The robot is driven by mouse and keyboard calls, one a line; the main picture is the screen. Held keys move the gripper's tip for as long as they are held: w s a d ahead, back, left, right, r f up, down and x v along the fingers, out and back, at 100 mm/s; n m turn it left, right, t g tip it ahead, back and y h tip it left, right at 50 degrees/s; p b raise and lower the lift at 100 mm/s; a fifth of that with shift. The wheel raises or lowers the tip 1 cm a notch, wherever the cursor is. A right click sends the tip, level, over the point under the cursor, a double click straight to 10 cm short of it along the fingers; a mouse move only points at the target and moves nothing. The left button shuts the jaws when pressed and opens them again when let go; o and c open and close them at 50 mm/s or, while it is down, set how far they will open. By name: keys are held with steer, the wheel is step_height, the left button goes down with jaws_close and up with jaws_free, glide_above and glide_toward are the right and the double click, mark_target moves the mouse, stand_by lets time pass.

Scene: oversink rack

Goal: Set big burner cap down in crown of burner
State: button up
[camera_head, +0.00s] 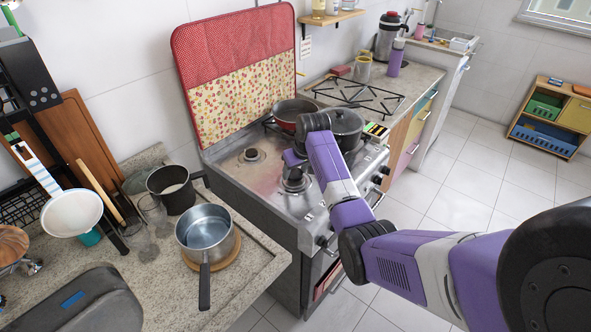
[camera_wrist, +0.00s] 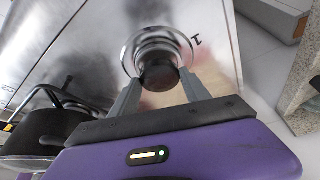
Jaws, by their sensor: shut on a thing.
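In the wrist view, my gripper (camera_wrist: 160,84) is shut on the big burner cap (camera_wrist: 159,74), a dark round piece between its two grey fingers. The burner (camera_wrist: 150,46), with shiny metal rings, shows directly behind the cap. The cap overlaps part of the burner; I cannot tell whether they touch. In the head view, the front-left burner (camera_head: 294,185) is on the steel stove top, with my gripper's purple hand (camera_head: 291,158) just above it. The cap cannot be made out clearly there.
A second burner (camera_head: 252,154) is at the stove's back left. A saucepan (camera_head: 206,231) is on the left counter. A red patterned cover (camera_head: 240,75) stands behind.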

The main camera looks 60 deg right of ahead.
steer(key=shift+f, duration=0.6)
stand_by(1.4)
stand_by(0.3)
steer(key=o, duration=1.9)
steer(key=shift+r+p, duration=1.7)
steer(key=shift+r, duration=1.8)
